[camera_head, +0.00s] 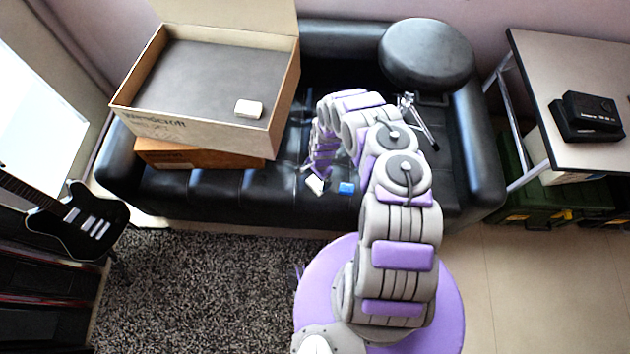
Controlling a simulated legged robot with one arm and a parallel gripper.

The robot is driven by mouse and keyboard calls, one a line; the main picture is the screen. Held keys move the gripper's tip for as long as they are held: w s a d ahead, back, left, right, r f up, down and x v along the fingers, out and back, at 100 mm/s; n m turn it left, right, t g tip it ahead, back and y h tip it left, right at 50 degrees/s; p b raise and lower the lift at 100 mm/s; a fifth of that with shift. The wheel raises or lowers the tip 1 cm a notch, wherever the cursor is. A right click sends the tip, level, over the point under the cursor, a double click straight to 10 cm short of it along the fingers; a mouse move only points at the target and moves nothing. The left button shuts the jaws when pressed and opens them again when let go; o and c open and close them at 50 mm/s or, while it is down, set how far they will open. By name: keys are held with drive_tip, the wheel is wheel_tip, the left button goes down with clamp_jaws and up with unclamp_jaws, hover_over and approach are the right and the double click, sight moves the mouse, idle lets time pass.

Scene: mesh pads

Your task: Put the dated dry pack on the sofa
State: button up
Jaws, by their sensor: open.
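The black leather sofa (195,183) stands across the middle of the view. A small white pack (315,184) lies on its seat, close to my gripper (317,171). A small blue piece (346,188) lies on the seat just right of it. Another small whitish block (248,108) rests at the front right of the open cardboard box. No date or print is readable on any of them, so I cannot tell which is the dated dry pack. My gripper is open, low over the seat; its fingertips are small, and contact with the white pack is unclear.
The cardboard box (200,133) sits over an orange-brown box (190,154) on the sofa's left. A round black stool (427,53) stands at the sofa's right. A table (560,60) with a black device (590,113) is at right, a guitar (80,222) at left.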

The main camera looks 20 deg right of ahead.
wheel_tip(320, 180, up, 9)
drive_tip(key=p, duration=0.2)
drive_tip(key=shift+w+d+f+p, duration=0.15)
drive_tip(key=shift+w+d+p, duration=0.1)
drive_tip(key=shift+d+p, duration=0.1)
wheel_tip(320, 180, up, 9)
drive_tip(key=n+h, duration=0.1)
hover_over(318, 181)
drive_tip(key=w+d, duration=0.1)
drive_tip(key=d, duration=0.3)
wheel_tip(318, 181, up, 10)
drive_tip(key=d+n, duration=0.2)
drive_tip(key=d, duration=0.1)
drive_tip(key=s+r+n+h, duration=0.1)
drive_tip(key=s+r, duration=0.3)
drive_tip(key=r, duration=0.5)
drive_tip(key=s+r+n, duration=0.1)
drive_tip(key=s+r, duration=0.2)
drive_tip(key=r, duration=0.7)
drive_tip(key=s+a+r+n+g, duration=0.1)
drive_tip(key=s+a+r+n, duration=0.3)
drive_tip(key=s+r, duration=0.85)
drive_tip(key=s+a+r+n, duration=0.1)
drive_tip(key=s+a+r, duration=0.1)
drive_tip(key=s, duration=0.6)
drive_tip(key=s+a+r+n, duration=0.2)
drive_tip(key=s, duration=0.6)
drive_tip(key=shift+s+a+r+n+y, duration=0.15)
drive_tip(key=shift+s+r+n+y, duration=0.15)
drive_tip(key=shift+s+y, duration=0.1)
